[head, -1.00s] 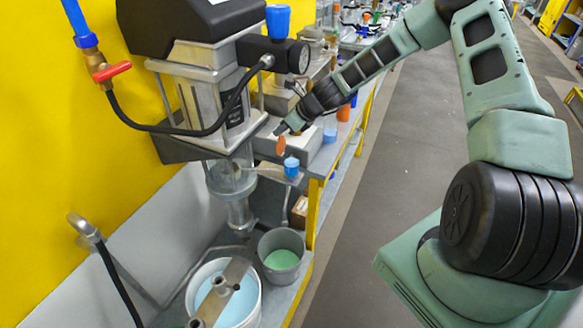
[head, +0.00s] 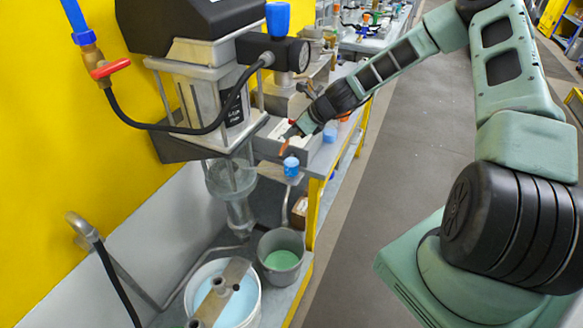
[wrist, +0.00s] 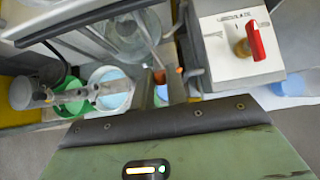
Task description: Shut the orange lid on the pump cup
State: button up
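The pump cup (head: 291,166) is small and blue, at the end of a short grey arm below the pump machine. The orange lid (head: 284,147) stands tilted up just above the cup and shows nearly edge-on. My gripper (head: 291,132) is right above the lid, close to it; I cannot tell whether they touch. A bit of orange, likely the lid (wrist: 179,71), shows by the right finger. The fingertips are partly hidden in the head view.
The pump machine (head: 215,85) with its black hose stands on the left. A white box with a red knob (wrist: 243,40) is on the right in the wrist view. A grey bucket of green liquid (head: 281,259) and a white drum of blue liquid (head: 240,302) stand below. The aisle is clear.

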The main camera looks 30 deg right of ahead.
jog(key=shift+s+d+f+b, duration=0.2)
jog(key=shift+s+d+f, duration=0.1)
jog(key=shift+s, duration=0.15)
jog(key=shift+s+d+f+b, duration=0.2)
jog(key=shift+s+d, duration=0.1)
jog(key=shift+s, duration=0.15)
jog(key=shift+s+d+f+b, duration=0.3)
jog(key=shift+s+f+b, duration=0.05)
jog(key=shift+s+f, duration=0.15)
jog(key=shift+s+d+f+b, duration=0.3)
jog(key=shift+s+f, duration=0.05)
jog(key=shift+f, duration=0.1)
jog(key=shift+s+d+f+b, duration=0.2)
jog(key=shift+s+f+b, duration=0.1)
jog(key=shift+f+b, duration=0.25)
jog(key=shift+s+d+f+b, duration=0.15)
jog(key=shift+s+f+b, duration=0.15)
jog(key=shift+f, duration=0.35)
